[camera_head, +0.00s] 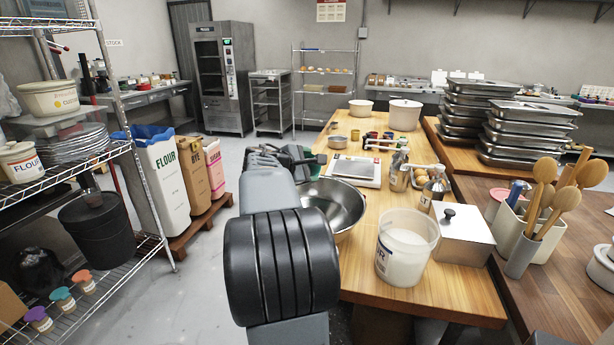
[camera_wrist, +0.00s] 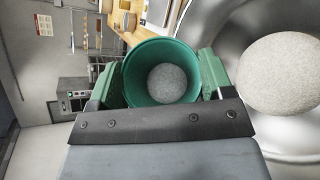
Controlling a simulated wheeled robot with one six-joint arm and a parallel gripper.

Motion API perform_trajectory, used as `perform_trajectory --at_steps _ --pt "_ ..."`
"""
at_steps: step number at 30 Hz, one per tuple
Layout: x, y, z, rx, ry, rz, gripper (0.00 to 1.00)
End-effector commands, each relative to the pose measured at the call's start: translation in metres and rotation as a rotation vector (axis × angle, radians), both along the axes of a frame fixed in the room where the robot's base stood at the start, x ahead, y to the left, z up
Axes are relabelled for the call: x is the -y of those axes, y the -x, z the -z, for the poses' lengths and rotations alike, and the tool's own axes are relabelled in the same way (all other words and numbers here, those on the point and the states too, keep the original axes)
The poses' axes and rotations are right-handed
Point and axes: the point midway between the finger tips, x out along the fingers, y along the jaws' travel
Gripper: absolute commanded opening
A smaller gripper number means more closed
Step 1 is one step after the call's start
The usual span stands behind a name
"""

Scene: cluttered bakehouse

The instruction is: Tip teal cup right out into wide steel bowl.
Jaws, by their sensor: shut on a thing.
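The teal cup (camera_wrist: 148,58) is between the fingers of my gripper (camera_wrist: 162,76) in the wrist view, and the gripper is shut on it. I look into its mouth; a grey, grainy load (camera_wrist: 166,84) lies deep inside. I cannot tell its exact tilt. The wide steel bowl (camera_wrist: 285,143) is just right of the cup in that view, with a pale, speckled mound (camera_wrist: 288,73) in it. In the head view the bowl (camera_head: 346,199) is at the table's left edge, partly hidden by my arm. The cup is hard to make out there.
A white bucket (camera_head: 405,249) and a steel box (camera_head: 462,236) stand on the near wooden table (camera_head: 440,291). A scale (camera_head: 356,170) lies just beyond the bowl.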

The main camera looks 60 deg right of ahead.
Motion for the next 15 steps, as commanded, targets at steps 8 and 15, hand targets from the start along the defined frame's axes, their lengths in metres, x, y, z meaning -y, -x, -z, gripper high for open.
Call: perform_trajectory --at_steps 8,15 --pt "-0.0014 0.0021 0.007 0.071 0.05 -0.001 0.47" --pt "-0.0024 0.0038 0.0086 0.131 0.093 0.0 0.47"
